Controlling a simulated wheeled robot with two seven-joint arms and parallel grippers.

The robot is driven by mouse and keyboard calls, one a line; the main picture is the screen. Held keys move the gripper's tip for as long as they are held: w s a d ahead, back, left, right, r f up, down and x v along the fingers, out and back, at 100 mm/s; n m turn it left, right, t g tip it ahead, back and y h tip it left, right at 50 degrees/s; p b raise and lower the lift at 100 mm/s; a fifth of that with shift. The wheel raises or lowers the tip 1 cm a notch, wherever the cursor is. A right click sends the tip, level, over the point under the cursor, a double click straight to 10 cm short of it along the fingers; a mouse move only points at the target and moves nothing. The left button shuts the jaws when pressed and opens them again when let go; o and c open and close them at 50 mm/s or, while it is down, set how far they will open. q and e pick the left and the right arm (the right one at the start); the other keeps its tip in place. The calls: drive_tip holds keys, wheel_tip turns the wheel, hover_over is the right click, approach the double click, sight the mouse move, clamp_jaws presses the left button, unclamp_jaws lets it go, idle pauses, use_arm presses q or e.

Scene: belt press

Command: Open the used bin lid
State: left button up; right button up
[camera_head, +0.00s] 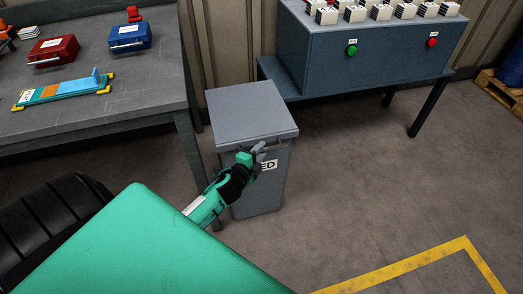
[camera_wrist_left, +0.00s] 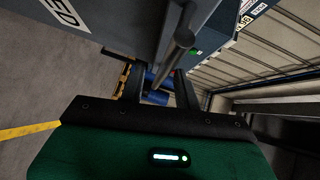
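The grey used bin (camera_head: 262,190) stands on the floor, with a white label ending in "ED" on its front. Its flat lid (camera_head: 250,108) is down. My left gripper (camera_head: 256,153) is at the bin's front, just below the lid's front edge and by the label. In the left wrist view my left gripper (camera_wrist_left: 160,88) has its two dark fingers apart. A dark round bar (camera_wrist_left: 178,50), which looks like the lid's handle, reaches in between the fingers. I cannot tell whether they touch it. My right gripper is not in view.
A workbench (camera_head: 95,122) with a red case (camera_head: 53,51), a blue case (camera_head: 130,36) and a colored strip (camera_head: 65,90) is left of the bin. A blue-grey control box (camera_head: 385,60) stands on a table behind right.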

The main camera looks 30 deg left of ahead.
use_arm(q)
drive_tip(key=shift+w+a, duration=0.1)
drive_tip(key=shift+w, duration=0.6)
drive_tip(key=shift+c, duration=0.2)
clamp_jaws()
